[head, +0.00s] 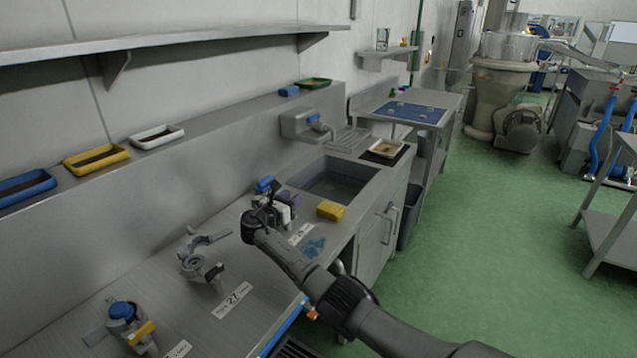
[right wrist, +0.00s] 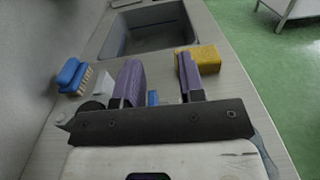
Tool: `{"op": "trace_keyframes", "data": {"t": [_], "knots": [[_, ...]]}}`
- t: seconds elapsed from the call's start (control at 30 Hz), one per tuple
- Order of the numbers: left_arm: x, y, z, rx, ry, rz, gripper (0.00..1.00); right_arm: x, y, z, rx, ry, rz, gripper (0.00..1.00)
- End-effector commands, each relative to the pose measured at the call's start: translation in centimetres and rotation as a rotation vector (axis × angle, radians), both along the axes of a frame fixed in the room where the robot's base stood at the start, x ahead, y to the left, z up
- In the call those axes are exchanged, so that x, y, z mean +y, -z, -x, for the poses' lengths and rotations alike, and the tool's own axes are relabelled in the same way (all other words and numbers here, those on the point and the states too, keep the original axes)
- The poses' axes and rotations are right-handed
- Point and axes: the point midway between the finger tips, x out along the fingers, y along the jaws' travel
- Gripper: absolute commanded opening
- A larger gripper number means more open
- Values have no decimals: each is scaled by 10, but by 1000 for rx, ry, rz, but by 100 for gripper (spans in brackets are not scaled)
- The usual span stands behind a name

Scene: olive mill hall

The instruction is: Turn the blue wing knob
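My right gripper (head: 290,200) is low over the worktop in front of the sink. In the right wrist view, its two purple fingers (right wrist: 160,80) stand apart. A small blue piece (right wrist: 152,98) shows low in the gap between them. It may be the blue wing knob, but the gripper's dark bar hides most of it, and I cannot tell whether a finger touches it. In the head view, the gripper and arm cover this spot. A clamp-like fitting with a blue round top (head: 122,310) stands at the lower left. My left gripper is not in view.
A blue brush (right wrist: 72,76) lies left of the fingers. A yellow sponge (head: 330,211) lies right of them, near the sink (head: 335,183). A grey metal fitting (head: 200,262) stands nearer on the worktop. Coloured trays (head: 97,158) line the back ledge.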

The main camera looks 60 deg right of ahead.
Motion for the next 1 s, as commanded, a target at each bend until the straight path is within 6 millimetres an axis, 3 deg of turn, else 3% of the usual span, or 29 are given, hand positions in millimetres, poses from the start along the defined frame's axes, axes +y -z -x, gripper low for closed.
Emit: {"op": "trace_keyframes", "data": {"t": [0.2, 0.6, 1.0], "knots": [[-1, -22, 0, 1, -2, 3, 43, -6, -23, 32, -1, -1, 3, 36], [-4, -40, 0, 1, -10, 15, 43, -15, -50, 81, -1, 0, 0, 36], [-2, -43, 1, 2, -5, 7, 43, -18, -57, 94, -1, 0, 0, 36]]}}
